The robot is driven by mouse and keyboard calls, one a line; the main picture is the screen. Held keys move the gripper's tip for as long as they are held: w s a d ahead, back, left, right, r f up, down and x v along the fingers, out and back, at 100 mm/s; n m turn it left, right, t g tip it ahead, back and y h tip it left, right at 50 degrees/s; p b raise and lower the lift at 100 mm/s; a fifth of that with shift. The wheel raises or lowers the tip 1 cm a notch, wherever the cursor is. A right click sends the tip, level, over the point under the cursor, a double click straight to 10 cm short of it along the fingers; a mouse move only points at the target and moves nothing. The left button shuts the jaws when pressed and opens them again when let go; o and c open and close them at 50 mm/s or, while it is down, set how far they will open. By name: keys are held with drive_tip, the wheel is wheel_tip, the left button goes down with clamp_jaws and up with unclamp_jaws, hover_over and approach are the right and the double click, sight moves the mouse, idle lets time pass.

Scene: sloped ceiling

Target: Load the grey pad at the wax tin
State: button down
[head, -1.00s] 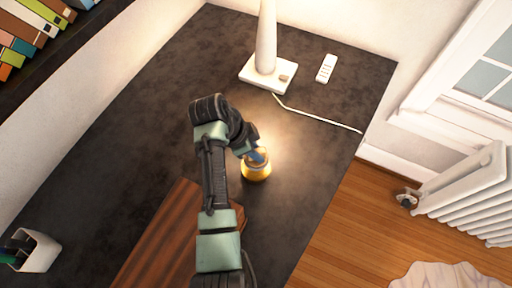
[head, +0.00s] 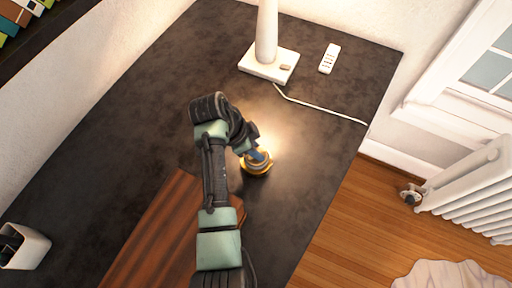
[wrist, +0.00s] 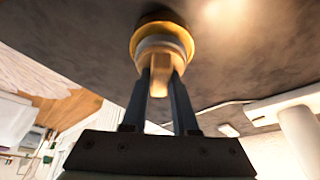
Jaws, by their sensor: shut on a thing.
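The wax tin (head: 257,171) is a round gold tin standing on the dark desk, just beyond the wooden board. My gripper (head: 261,156) is directly above it, pointing down. In the wrist view my gripper (wrist: 161,76) is shut on a tan block-like handle. A round pale grey band, apparently the grey pad (wrist: 160,44), is at the handle's far end. It is at the mouth of the gold tin (wrist: 178,31), and its lower face is hidden. I cannot tell how firmly it touches the wax.
A striped brown wooden board (head: 165,232) lies near my arm. A white lamp base (head: 268,66) with a cord and a white remote (head: 329,58) are at the back. A white pen cup (head: 27,248) stands at left. The desk's right edge is near the tin.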

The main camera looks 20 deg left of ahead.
drive_tip(key=shift+f, duration=0.5)
idle(1.4)
drive_tip(key=shift+r, duration=0.1)
wheel_tip(320, 180, up, 7)
drive_tip(key=p, duration=0.6)
idle(0.8)
